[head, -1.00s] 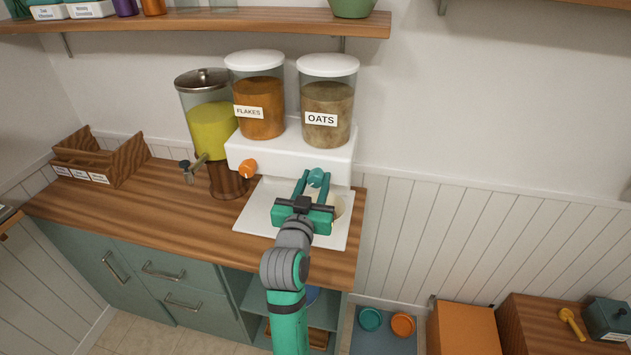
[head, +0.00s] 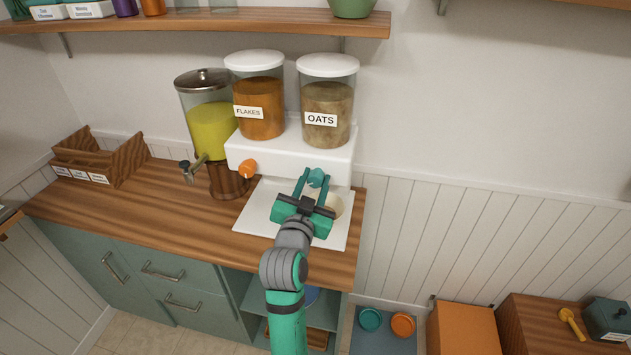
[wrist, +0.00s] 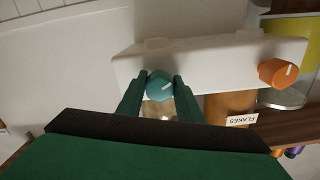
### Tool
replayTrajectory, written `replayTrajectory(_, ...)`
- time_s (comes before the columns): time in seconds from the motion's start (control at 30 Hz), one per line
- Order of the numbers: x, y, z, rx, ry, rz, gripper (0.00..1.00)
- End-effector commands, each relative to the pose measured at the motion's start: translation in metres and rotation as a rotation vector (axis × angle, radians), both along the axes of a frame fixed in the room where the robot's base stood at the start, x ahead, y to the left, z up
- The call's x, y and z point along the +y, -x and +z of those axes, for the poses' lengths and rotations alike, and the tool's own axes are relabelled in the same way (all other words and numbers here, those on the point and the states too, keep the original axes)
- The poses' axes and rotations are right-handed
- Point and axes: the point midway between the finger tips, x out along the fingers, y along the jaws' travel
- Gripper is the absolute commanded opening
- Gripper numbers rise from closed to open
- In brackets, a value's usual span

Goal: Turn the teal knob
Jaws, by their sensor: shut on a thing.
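The teal knob (head: 317,178) is on the front of the white dispenser base (head: 290,153), below the oats canister (head: 327,103). My gripper (head: 312,180) is shut on the knob, with one finger on each side. An orange knob (head: 248,169) is on the same base to the left, below the flakes canister (head: 259,100). My gripper partly hides a bowl (head: 335,205) on the white tray (head: 262,224).
A juice dispenser (head: 209,130) with a tap stands left of the base. A wooden organiser (head: 98,158) is at the counter's far left. A wooden shelf (head: 220,22) runs above. The middle of the counter (head: 170,205) is clear.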

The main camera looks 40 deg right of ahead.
Motion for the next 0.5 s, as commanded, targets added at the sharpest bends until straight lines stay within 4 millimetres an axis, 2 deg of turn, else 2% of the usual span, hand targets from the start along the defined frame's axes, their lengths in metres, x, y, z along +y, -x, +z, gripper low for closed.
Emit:
replayTrajectory(0.03, -0.0003, 0.0004, -0.0013, 0.002, -0.001, -0.001, 0.10)
replayTrajectory(0.07, -0.0002, 0.0004, -0.0013, 0.003, -0.001, -0.001, 0.37)
replayTrajectory(0.1, -0.0002, 0.0004, -0.0012, 0.003, -0.001, -0.001, 0.47)
replayTrajectory(0.13, -0.0002, 0.0004, -0.0011, 0.003, -0.001, -0.001, 0.51)
replayTrajectory(0.5, 0.0040, 0.0025, -0.0004, 0.002, 0.001, 0.001, 0.51)
